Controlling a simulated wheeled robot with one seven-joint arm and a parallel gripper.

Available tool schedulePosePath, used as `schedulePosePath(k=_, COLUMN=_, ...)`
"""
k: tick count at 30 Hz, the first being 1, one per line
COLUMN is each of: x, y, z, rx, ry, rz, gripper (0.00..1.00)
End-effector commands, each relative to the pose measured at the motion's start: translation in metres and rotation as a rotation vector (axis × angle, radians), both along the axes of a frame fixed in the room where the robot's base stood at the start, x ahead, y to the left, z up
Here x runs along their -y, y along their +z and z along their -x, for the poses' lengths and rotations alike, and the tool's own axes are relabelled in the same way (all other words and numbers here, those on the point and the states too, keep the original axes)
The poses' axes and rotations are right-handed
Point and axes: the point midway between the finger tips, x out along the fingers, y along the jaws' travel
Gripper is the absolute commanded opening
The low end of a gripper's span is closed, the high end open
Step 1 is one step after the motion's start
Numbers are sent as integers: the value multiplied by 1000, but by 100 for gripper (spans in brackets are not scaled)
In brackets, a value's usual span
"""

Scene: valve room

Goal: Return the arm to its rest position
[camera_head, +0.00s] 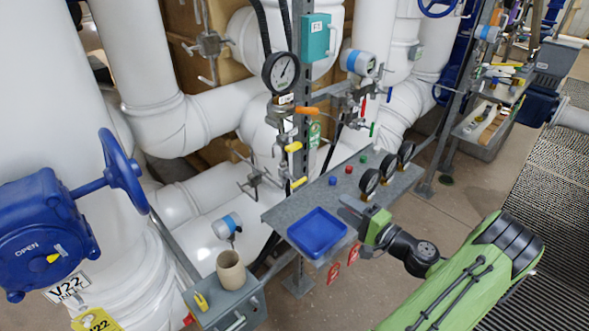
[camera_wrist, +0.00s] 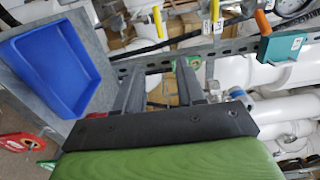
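My green and black arm (camera_head: 465,270) reaches in from the lower right in the head view. My gripper (camera_head: 347,208) is over the grey shelf (camera_head: 280,212), just right of the blue tray (camera_head: 317,232). In the wrist view my gripper (camera_wrist: 158,70) shows two grey fingers with a gap between them, and nothing is held there. The blue tray (camera_wrist: 55,65) is to the left of the fingers and looks empty. I cannot tell how high the fingers are above the shelf.
Gauges (camera_head: 369,182) stand on the shelf close behind the gripper. A perforated upright (camera_head: 303,100) carries a teal box (camera_head: 316,38) and a large gauge (camera_head: 281,72). A grey box (camera_head: 225,303) with a beige cup (camera_head: 231,271) is at lower left. Floor (camera_head: 440,205) shows right of the shelf.

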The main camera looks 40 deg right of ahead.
Motion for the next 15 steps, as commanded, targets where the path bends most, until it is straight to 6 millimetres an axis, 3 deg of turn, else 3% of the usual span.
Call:
schedulePosePath(k=6, x=-1, y=1, z=-1, rx=-3, ry=5, rz=3, gripper=39)
schedulePosePath(k=8, x=-10, y=4, z=-10, rx=-29, ry=43, rz=24, gripper=39)
schedulePosePath(k=11, x=-56, y=17, z=-41, rx=-152, ry=224, rz=127, gripper=39)
schedulePosePath(k=15, x=-149, y=35, z=-71, rx=-411, ry=553, rz=374, gripper=39)
